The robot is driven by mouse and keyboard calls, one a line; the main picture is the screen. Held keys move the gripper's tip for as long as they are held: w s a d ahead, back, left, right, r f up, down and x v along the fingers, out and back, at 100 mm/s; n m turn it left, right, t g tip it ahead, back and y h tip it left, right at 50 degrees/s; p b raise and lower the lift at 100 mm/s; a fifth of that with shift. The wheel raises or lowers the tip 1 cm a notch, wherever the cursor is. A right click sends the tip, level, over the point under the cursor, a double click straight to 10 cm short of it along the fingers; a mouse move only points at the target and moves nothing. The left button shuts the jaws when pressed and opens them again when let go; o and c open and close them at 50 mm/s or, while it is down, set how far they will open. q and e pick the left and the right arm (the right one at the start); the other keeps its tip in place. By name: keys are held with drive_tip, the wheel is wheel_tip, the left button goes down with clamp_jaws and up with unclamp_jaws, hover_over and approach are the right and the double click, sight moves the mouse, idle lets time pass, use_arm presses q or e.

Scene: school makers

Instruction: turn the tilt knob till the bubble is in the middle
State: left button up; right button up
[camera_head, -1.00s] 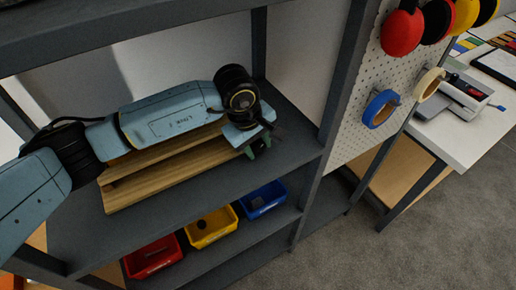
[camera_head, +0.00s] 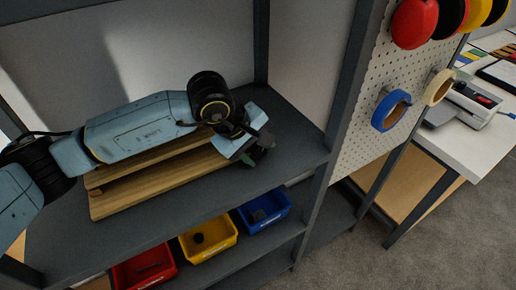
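My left arm reaches in from the left over a wooden board (camera_head: 110,204) that lies on the dark grey shelf (camera_head: 285,135). My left gripper (camera_head: 252,160) is at the right end of the board, low over the shelf. A small green part (camera_head: 247,160) shows beside its fingers; I cannot tell what it belongs to. The tilt knob and the bubble cannot be made out; the arm and gripper cover that end of the board. Whether the fingers are open or shut is too small and dark to tell. My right gripper is not in view.
Red (camera_head: 145,268), yellow (camera_head: 208,240) and blue (camera_head: 264,209) bins stand on the shelf below. A dark post (camera_head: 345,110) and a pegboard with blue tape (camera_head: 391,110) and cream tape (camera_head: 439,87) stand to the right. The shelf right of the gripper is clear.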

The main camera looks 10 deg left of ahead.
use_arm(q)
drive_tip(key=shift+o, duration=0.8)
drive_tip(key=v, duration=1.2)
drive_tip(key=shift+b, duration=0.3)
